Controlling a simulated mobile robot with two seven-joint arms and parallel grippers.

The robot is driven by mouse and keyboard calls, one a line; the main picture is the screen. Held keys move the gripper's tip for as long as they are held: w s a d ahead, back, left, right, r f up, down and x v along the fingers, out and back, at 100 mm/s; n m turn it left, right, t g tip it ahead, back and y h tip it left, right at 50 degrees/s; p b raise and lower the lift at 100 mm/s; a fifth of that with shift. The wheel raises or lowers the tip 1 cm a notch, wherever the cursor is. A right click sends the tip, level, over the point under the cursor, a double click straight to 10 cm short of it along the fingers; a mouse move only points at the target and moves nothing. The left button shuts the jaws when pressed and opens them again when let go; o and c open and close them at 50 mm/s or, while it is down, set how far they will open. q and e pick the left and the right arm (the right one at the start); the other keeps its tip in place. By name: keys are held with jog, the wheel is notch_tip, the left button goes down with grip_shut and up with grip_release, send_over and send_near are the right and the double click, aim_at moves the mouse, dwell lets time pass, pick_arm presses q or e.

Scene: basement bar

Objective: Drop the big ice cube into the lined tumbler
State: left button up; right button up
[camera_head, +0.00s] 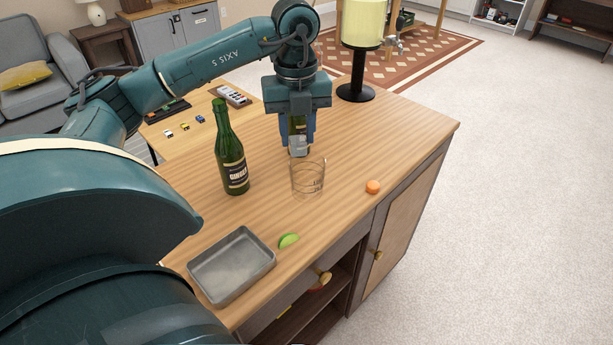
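The clear lined tumbler (308,180) stands upright on the wooden counter, with thin lines around it, and looks empty. My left gripper (298,144) points down just behind the tumbler's rim in the picture. A pale, translucent block, the big ice cube (299,148), is between its fingertips, and the gripper looks shut on it. The cube's lower edge shows close to the far rim of the tumbler; whether it is over the opening is hard to tell. My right gripper is out of view.
A green ginger bottle (232,160) stands left of the tumbler. A dark bottle partly shows between my fingers.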

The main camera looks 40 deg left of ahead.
pick_arm(q)
jog(key=o, duration=0.4)
jog(key=shift+o, duration=0.2)
notch_tip(320, 180, up, 13)
jog(key=p, duration=0.4)
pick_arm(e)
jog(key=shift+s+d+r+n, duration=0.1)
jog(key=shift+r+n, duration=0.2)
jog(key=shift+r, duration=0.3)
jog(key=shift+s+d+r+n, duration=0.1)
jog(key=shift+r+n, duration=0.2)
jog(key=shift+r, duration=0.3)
